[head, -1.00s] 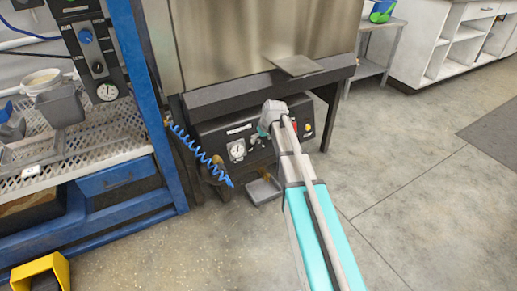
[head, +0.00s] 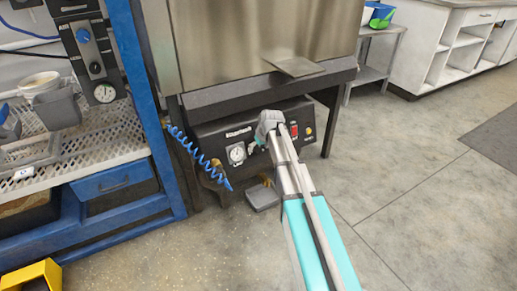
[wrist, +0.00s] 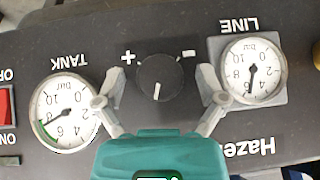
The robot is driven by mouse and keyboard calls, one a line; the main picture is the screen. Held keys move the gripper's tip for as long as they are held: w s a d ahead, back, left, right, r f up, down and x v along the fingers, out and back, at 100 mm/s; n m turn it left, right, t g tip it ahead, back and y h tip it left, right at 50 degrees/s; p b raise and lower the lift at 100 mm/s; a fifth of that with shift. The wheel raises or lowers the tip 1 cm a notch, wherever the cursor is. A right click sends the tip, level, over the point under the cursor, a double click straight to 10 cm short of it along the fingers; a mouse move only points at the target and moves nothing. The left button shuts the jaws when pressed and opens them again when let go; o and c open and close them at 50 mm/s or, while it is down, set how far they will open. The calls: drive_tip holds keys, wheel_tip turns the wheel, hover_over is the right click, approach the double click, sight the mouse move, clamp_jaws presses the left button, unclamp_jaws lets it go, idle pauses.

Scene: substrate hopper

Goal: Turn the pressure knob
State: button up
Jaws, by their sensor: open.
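The pressure knob (wrist: 165,82) is a round black dial with a white pointer line and plus and minus marks beside it. In the wrist view it sits between the spread fingers of my gripper (wrist: 160,88), one finger on each side. A visible gap separates each finger from the knob. The TANK gauge (wrist: 64,112) is on the left and the LINE gauge (wrist: 252,72) on the right; the lettering appears upside down. In the head view my gripper (head: 262,135) is at the front of the black control panel (head: 215,135), and the knob cannot be made out there.
A red switch (wrist: 6,105) is at the panel's left edge in the wrist view. In the head view a coiled blue hose (head: 200,158) hangs left of the panel, and a blue rack (head: 150,130) stands further left. Open floor (head: 400,190) lies to the right.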

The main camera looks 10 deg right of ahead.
drive_tip(key=c, duration=1.1)
drive_tip(key=shift+m+y, duration=0.4)
drive_tip(key=shift+y, duration=0.2)
drive_tip(key=shift+c, duration=0.2)
drive_tip(key=o, duration=1.1)
drive_tip(key=shift+o, duration=0.2)
drive_tip(key=shift+h, duration=0.3)
